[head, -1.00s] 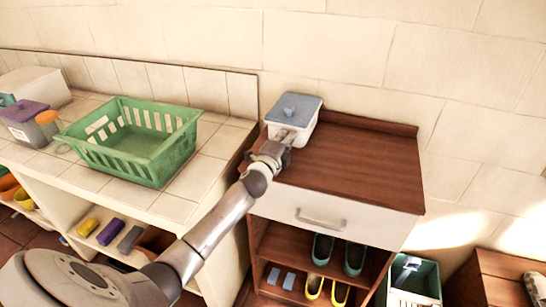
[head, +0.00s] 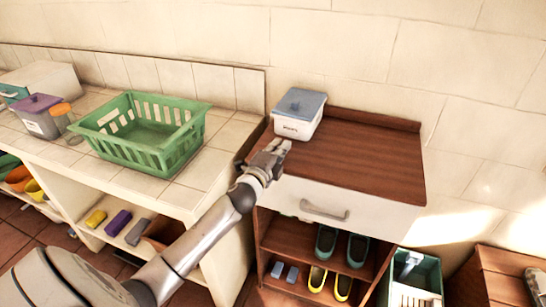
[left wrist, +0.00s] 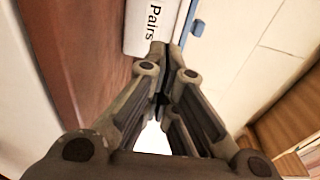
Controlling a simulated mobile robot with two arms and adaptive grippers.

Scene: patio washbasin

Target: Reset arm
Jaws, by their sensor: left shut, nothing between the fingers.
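My left gripper (head: 277,147) is shut and empty. It is over the left front part of the brown cabinet top (head: 365,160), just in front of a white box with a blue-grey lid (head: 299,113). A gap between fingertips and box shows in the head view. My right gripper is not in view.
A green basket (head: 142,132) stands on the tiled counter (head: 205,170) at left, near a purple-lidded container (head: 38,117). The cabinet has a white drawer (head: 345,212) and shoes (head: 325,243) below. A dark green bin (head: 415,278) stands at right. The cabinet top's right side is clear.

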